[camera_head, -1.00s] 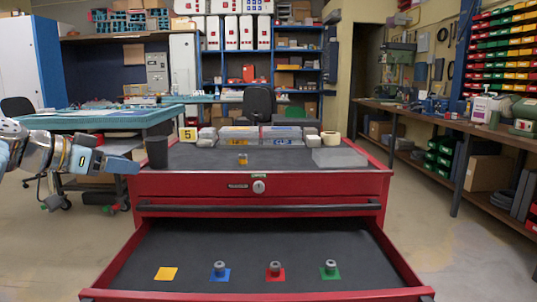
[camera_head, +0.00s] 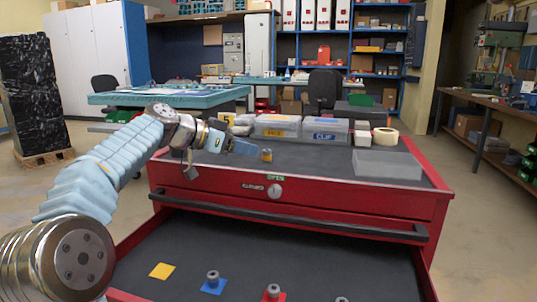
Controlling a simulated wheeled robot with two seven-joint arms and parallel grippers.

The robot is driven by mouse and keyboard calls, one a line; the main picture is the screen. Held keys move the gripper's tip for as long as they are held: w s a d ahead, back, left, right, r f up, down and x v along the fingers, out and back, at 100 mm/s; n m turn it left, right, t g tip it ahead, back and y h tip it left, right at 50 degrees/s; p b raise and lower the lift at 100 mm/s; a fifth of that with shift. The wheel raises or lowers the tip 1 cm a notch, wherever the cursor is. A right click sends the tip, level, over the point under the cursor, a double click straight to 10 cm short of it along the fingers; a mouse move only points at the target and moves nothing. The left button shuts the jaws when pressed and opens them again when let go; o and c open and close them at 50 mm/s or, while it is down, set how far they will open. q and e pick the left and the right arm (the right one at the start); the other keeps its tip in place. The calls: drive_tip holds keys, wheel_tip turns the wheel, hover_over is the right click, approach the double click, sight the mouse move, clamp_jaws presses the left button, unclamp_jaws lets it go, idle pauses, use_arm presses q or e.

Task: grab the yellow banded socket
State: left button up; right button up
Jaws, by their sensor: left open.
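The yellow banded socket (camera_head: 266,155), small and grey with a yellow band, stands upright on the dark top of the red tool cabinet, left of its middle. My left gripper (camera_head: 248,149) reaches in from the left over the cabinet top and is open. Its fingertips are just left of the socket. I cannot tell whether they touch it; nothing shows held. In the open drawer below lie a bare yellow square (camera_head: 162,271), a socket on a blue square (camera_head: 213,281) and a socket on a red square (camera_head: 272,293). My right gripper is not in view.
Clear lidded boxes (camera_head: 276,126) stand behind the socket, with a white tape roll (camera_head: 385,136) to their right. A flat grey translucent box (camera_head: 387,164) lies at the right of the top. The open drawer (camera_head: 290,250) juts out in front. The top's front middle is clear.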

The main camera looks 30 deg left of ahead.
sight(265, 150)
use_arm(q)
drive_tip(key=x, duration=0.2)
drive_tip(key=p+x, duration=0.1)
drive_tip(key=x, duration=0.2)
drive_tip(key=shift+w+d+r+p, duration=0.1)
drive_tip(key=shift+d+r+p, duration=0.1)
drive_tip(key=shift+p, duration=0.1)
drive_tip(key=shift+w+f, duration=0.15)
drive_tip(key=shift+w, duration=0.05)
clamp_jaws()
